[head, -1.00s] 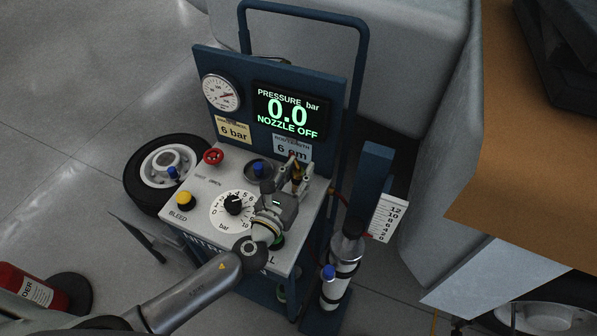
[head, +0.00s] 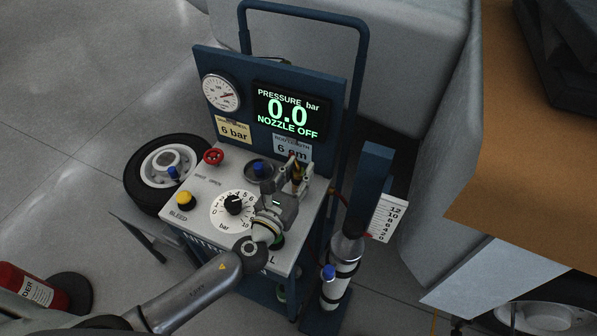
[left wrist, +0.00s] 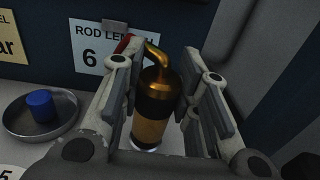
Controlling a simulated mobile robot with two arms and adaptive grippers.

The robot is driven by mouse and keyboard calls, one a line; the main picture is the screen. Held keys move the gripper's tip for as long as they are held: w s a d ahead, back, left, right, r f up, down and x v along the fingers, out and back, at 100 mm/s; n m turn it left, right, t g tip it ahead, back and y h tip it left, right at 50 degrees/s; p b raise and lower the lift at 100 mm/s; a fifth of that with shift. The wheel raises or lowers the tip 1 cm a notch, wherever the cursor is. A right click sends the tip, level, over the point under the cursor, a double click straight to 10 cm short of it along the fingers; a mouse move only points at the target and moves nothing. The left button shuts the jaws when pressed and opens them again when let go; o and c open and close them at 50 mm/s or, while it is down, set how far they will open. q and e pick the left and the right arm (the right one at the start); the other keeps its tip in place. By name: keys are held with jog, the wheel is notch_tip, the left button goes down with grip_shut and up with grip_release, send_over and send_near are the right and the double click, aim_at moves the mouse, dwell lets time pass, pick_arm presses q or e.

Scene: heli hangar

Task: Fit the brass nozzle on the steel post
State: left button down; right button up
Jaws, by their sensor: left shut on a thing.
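The brass nozzle (head: 297,174) stands at the back right of the service cart's white top. In the left wrist view the nozzle (left wrist: 156,104) is upright, with a bent brass spout, a dark upper body and a brass-coloured lower part. My left gripper (head: 300,172) is shut on it; its fingers (left wrist: 160,95) lie on both sides of the nozzle body. A pale ring shows at the nozzle's foot, but I cannot tell whether it is the steel post. I cannot make out the steel post elsewhere. My right gripper is not in view.
The cart's display (head: 290,112) reads 0.0 bar, NOZZLE OFF. A dish (head: 249,176) with a blue cap (left wrist: 41,105) lies left of the gripper. A red knob (head: 213,157), dial (head: 233,206) and yellow button (head: 185,198) are farther left. A strut (head: 345,270) stands right.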

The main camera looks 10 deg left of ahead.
aim_at(296, 182)
pick_arm(q)
jog(key=shift+f+b, duration=0.55)
jog(key=c, duration=1.4)
grip_release()
jog(key=shift+v, duration=2.55)
jog(key=shift+b+v, duration=0.8)
jog(key=shift+v, duration=1.55)
jog(key=shift+s+a, duration=0.1)
jog(key=shift+s, duration=0.5)
